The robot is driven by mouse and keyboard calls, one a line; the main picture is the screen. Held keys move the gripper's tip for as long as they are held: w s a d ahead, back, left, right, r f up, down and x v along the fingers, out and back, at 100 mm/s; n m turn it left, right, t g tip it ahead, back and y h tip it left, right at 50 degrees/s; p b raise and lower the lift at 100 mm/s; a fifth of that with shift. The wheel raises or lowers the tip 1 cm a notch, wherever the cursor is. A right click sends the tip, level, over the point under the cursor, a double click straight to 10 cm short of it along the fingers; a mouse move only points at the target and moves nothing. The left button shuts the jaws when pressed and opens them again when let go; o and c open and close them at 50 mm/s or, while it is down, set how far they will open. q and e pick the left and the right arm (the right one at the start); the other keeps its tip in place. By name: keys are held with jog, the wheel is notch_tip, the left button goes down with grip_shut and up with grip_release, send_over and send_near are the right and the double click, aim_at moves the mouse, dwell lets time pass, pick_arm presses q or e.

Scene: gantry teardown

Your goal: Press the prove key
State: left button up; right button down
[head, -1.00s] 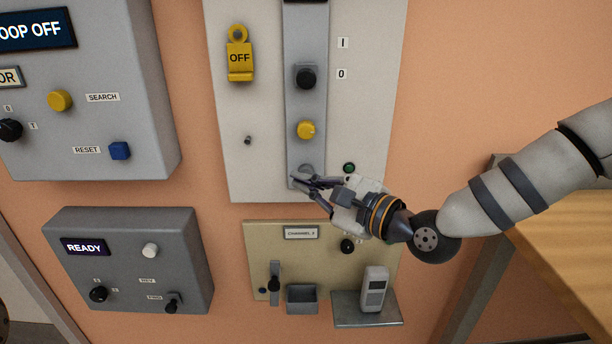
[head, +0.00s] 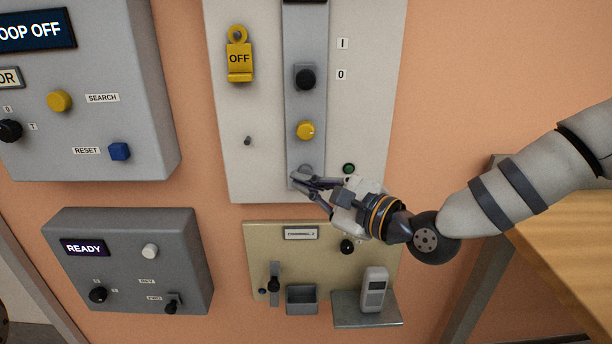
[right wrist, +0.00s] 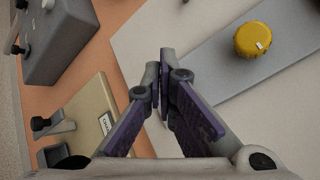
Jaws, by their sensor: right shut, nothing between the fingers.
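No label that I can read says prove. The dark grey READY box (head: 130,240) at lower left has a white button (head: 150,251), a black knob (head: 98,295) and a small black lever (head: 172,303); the small labels beside them are too blurred to read. My right gripper (head: 295,182) is shut and empty at the lower end of the grey strip (head: 306,105), below the yellow knob (head: 306,130). It partly hides a grey round part (head: 305,170) there. In the right wrist view the fingertips (right wrist: 160,65) are together, with the yellow knob (right wrist: 255,40) to their right.
A beige channel panel (head: 322,236) is below my gripper, with a handheld meter (head: 374,290) on a shelf (head: 368,315). The LOOP OFF box (head: 140,60) is at upper left. A wooden table (head: 575,250) is at right. A yellow OFF tag (head: 240,58) hangs above.

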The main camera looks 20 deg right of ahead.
pick_arm(q)
jog(key=shift+s+f, duration=0.1)
jog(key=shift+f, duration=0.05)
pick_arm(e)
jog(key=shift+w+d, duration=0.15)
jog(key=shift+w, duration=0.3)
pick_arm(q)
jog(key=shift+s+f+b, duration=0.15)
jog(key=shift+s+b, duration=0.1)
jog(key=shift+b, duration=0.05)
pick_arm(e)
jog(key=shift+w+d, duration=0.1)
jog(key=shift+w, duration=0.4)
pick_arm(q)
jog(key=shift+w, duration=0.1)
pick_arm(e)
jog(key=shift+s, duration=0.1)
pick_arm(q)
jog(key=shift+w+r+p, duration=0.3)
jog(key=shift+r+p, duration=0.05)
pick_arm(e)
jog(key=shift+s+a, duration=0.25)
jog(key=shift+s, duration=0.6)
